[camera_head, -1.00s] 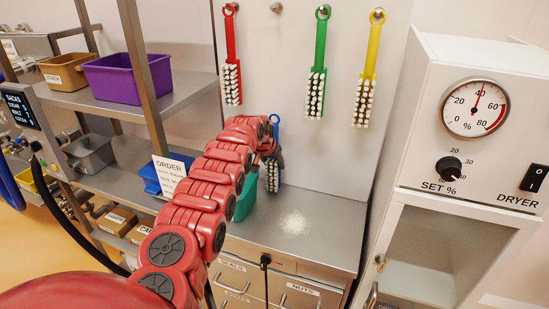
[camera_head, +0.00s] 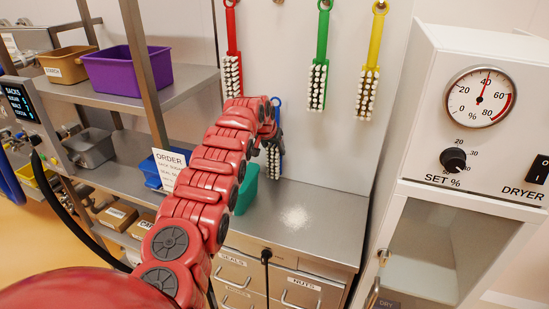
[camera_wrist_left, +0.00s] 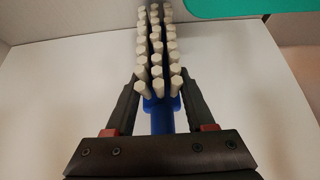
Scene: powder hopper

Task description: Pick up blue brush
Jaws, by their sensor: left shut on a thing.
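The blue brush (camera_head: 275,160) is mostly behind my left arm in the head view, with its blue loop at the top and white bristles below showing. In the left wrist view the blue brush (camera_wrist_left: 160,116) lies between the fingers, its white bristles pointing at the camera. My left gripper (camera_wrist_left: 158,92) is shut on the blue handle just by the bristles. In the head view the left gripper (camera_head: 271,138) is partly hidden by its own arm. The right gripper is not in view.
A red brush (camera_head: 232,72), a green brush (camera_head: 318,75) and a yellow brush (camera_head: 369,80) hang on the wall. A steel counter (camera_head: 325,220) lies below with a pale powder patch. A white dryer (camera_head: 480,130) stands right. A teal bin (camera_head: 246,190) is close by.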

